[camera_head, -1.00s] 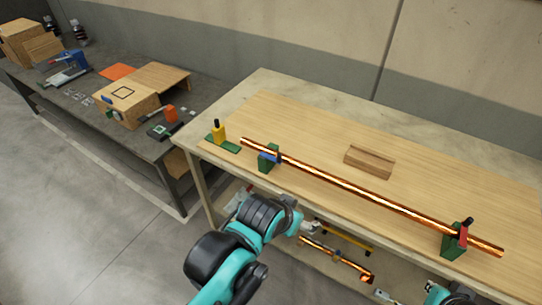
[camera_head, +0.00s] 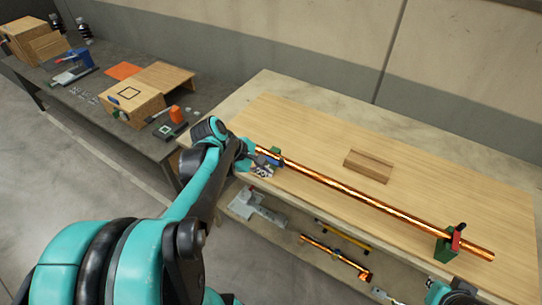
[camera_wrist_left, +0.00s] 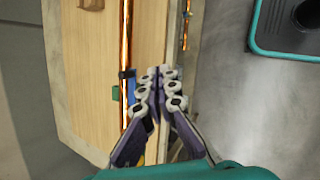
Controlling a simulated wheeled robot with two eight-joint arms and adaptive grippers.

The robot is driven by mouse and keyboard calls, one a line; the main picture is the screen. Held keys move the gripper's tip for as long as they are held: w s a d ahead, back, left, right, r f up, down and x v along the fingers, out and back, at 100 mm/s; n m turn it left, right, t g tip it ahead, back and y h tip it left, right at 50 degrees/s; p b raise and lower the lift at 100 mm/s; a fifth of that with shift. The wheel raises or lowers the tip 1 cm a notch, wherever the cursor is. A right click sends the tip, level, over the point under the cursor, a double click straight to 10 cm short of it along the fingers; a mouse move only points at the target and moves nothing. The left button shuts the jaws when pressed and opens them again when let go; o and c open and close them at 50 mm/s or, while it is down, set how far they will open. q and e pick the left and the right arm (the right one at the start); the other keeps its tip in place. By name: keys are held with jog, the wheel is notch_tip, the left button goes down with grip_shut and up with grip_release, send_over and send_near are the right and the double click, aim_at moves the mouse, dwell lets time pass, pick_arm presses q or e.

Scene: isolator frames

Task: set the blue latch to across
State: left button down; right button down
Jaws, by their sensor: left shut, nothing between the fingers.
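The blue latch (camera_head: 268,157) sits on a green bracket (camera_head: 276,151) around the left part of the long copper pipe (camera_head: 350,191). It looks roughly in line with the pipe, though its exact angle is hard to tell. In the left wrist view the blue latch (camera_wrist_left: 131,88) has a dark knob by it, just left of my fingers. My left gripper (camera_head: 262,171) is shut and empty at the bench's front edge, beside the latch; its fingertips (camera_wrist_left: 158,72) show apart from the latch. My right gripper (camera_head: 383,295) is low at the bottom edge, too small to read.
A green bracket with a red latch (camera_head: 456,239) holds the pipe's right part. A wooden block (camera_head: 369,165) lies behind the pipe. A lower shelf holds a short copper pipe (camera_head: 335,257) and a yellow bar (camera_head: 343,235). The bench top behind the pipe is mostly clear.

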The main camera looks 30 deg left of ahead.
aim_at(279, 163)
pick_arm(q)
jog(key=a+n+t+h+p, duration=0.1)
jog(key=a+n, duration=0.7)
jog(key=a, duration=0.2)
jog(key=shift+s+r+t+h+p, duration=0.15)
jog(key=shift+r+t+h+p, duration=0.15)
jog(key=shift+t, duration=0.1)
jog(key=b+x, duration=0.1)
jog(key=x, duration=0.3)
jog(key=b+x, duration=0.1)
jog(key=x, duration=0.3)
jog(key=w+r+b+x, duration=0.1)
jog(key=x, duration=0.3)
jog(key=shift+d+r, duration=0.15)
jog(key=shift+d, duration=0.15)
jog(key=shift+w+d+r, duration=0.1)
jog(key=shift+w+d, duration=0.3)
jog(key=shift+w, duration=0.2)
jog(key=shift+w+a+n, duration=0.1)
jog(key=shift+n, duration=0.2)
